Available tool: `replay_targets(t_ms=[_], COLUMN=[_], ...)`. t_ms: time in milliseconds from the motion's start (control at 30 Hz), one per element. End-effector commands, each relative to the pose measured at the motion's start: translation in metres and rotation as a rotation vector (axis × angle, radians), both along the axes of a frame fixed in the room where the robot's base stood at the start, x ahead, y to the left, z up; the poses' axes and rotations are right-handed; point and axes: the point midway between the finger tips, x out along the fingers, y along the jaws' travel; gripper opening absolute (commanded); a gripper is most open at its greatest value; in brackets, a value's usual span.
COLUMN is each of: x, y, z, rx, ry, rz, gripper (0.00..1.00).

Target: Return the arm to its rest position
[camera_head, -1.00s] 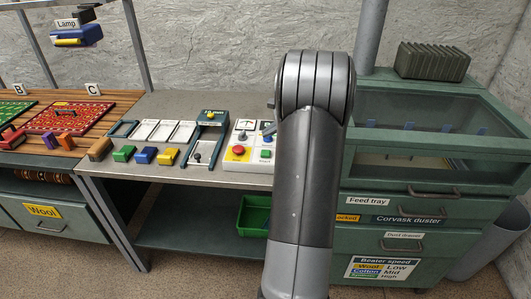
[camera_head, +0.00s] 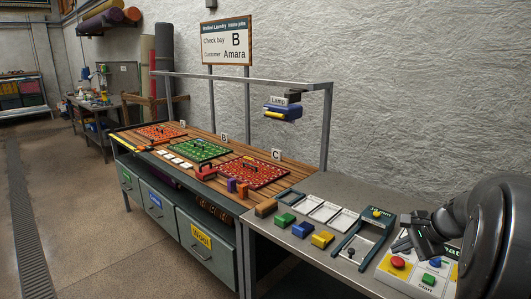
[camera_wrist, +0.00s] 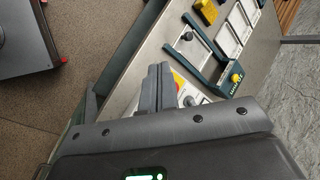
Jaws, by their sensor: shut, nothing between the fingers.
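My arm shows at the right edge of the head view, with my gripper (camera_head: 402,243) over the right end of the grey bench (camera_head: 335,262), above the control box (camera_head: 388,262) with its red, blue and green buttons. In the wrist view my gripper (camera_wrist: 158,82) has its two fingers together with nothing between them. They hide part of the control box behind. I cannot tell from these views how far the fingertips are above the box.
A dark green stamp-like frame (camera_head: 362,238) stands close left of my gripper. Green (camera_head: 284,220), blue (camera_head: 302,229) and yellow (camera_head: 322,239) blocks lie farther left. Open floor (camera_head: 75,210) lies at left.

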Motion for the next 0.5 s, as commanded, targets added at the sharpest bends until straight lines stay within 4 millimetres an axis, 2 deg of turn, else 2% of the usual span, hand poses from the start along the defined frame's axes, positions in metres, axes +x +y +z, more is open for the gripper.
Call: replay_targets(t_ms=[33, 200, 400, 500], x=[-0.008, -0.041, -0.089, -0.114], y=[0.024, 0.084, 0.142, 0.165], z=[0.01, 0.03, 0.043, 0.047], rx=[-0.045, -0.197, -0.381, -0.475], ry=[-0.006, -0.021, -0.051, -0.071], rz=[0.065, 0.268, 0.503, 0.616], gripper=[0.0, 0.0, 0.0, 0.0])
